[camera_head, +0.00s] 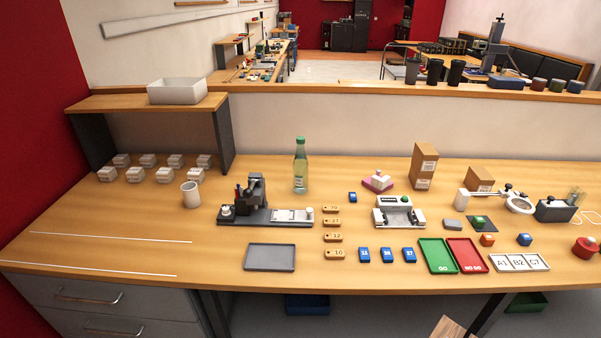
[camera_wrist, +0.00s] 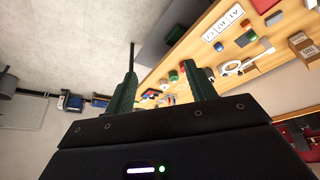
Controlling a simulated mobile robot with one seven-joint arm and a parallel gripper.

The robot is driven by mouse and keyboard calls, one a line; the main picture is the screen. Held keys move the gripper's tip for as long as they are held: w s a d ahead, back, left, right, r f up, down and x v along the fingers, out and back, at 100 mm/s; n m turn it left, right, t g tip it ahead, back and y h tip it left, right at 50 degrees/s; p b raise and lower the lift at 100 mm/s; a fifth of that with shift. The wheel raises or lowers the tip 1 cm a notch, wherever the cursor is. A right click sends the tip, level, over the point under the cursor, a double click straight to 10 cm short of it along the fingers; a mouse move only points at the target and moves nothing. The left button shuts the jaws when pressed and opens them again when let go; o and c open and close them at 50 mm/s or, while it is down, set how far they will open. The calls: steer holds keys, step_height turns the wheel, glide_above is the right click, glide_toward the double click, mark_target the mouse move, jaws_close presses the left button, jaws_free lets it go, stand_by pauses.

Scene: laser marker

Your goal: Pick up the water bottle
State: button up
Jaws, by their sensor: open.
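The water bottle (camera_head: 300,166) is pale green and clear with a green cap. It stands upright on the wooden workbench (camera_head: 215,275), behind the laser marker device, in the head view. I cannot make it out in the wrist view. My gripper (camera_wrist: 162,82) shows in the wrist view with its two dark green fingers apart and nothing between them. It is away from the bottle, with the bench seen tilted beyond the fingers. My gripper is not in the head view.
The laser marker (camera_head: 262,205) stands just in front of the bottle, to its left. A grey tray (camera_head: 270,257) and wooden number tags (camera_head: 331,237) lie nearer the front. A white mug (camera_head: 191,194) is left, cardboard boxes (camera_head: 423,166) right. The low wall (camera_head: 330,120) rises behind.

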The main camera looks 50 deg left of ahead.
steer(key=w+a+r+n, duration=0.1)
steer(key=w+a+r, duration=0.2)
steer(key=w+a, duration=0.3)
steer(key=w+a+r+n+y, duration=0.1)
steer(key=w+a+r, duration=0.2)
steer(key=w+a, duration=0.25)
steer(key=w+a+r, duration=0.3)
steer(key=w+a, duration=0.2)
steer(key=w, duration=0.2)
steer(key=w+a+n+y, duration=0.1)
steer(key=w+a, duration=0.3)
steer(key=a, duration=1)
steer(key=w+a+n, duration=0.1)
steer(key=w+a, duration=0.2)
steer(key=a, duration=1)
steer(key=s+a+f+n, duration=0.1)
steer(key=s+a+f, duration=0.15)
steer(key=a, duration=1.15)
steer(key=n+y, duration=0.3)
steer(key=n, duration=0.1)
glide_toward(301, 148)
steer(key=w+a, duration=0.1)
steer(key=a, duration=0.1)
steer(key=shift+d+x, duration=0.15)
steer(key=shift+x, duration=2.7)
steer(key=shift+d+x, duration=0.15)
steer(key=shift+x, duration=2.65)
steer(key=shift+w+f, duration=0.1)
jaws_close()
steer(key=shift+f, duration=0.1)
